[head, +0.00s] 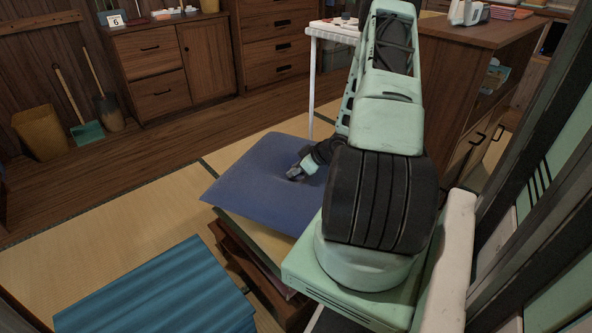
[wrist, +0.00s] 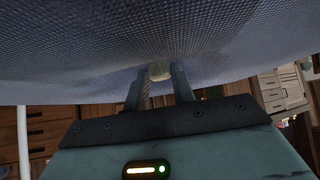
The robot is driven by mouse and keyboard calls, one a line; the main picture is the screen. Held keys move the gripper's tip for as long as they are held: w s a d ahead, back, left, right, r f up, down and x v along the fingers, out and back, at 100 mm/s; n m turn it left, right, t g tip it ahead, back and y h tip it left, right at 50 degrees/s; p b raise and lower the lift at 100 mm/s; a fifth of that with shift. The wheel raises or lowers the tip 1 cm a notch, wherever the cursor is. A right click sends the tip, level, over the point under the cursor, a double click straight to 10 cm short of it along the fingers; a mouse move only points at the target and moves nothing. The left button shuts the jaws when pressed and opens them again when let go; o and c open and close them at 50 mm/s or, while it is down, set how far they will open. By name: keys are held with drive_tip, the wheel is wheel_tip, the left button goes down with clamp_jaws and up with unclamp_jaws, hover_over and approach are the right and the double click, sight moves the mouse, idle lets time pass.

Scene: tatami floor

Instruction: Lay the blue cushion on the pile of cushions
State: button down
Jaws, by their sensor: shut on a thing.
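The blue cushion (head: 255,180) is broad, flat and dark blue, and lies over the pile of cushions in the head view. My gripper (head: 300,173) is at the cushion's upper middle and is shut on it. In the wrist view the cushion's woven cloth (wrist: 150,35) fills the top, and a small pale knob shows between the fingers of my gripper (wrist: 160,88). The pile (head: 255,236) shows below the cushion's front edge as a greenish-tan layer above brown wood. My arm hides the cushion's right side. I cannot tell whether the cushion touches the pile.
A teal ribbed bundle (head: 160,295) lies at the lower left on the tatami (head: 110,235). A white-legged table (head: 312,75) stands behind the cushion, and a wooden counter (head: 465,75) stands to the right. Cabinets line the back wall. Tatami is clear left of the cushion.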

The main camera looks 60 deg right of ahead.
drive_tip(key=shift+f, duration=0.25)
drive_tip(key=c, duration=1.2)
unclamp_jaws()
drive_tip(key=shift+o, duration=0.2)
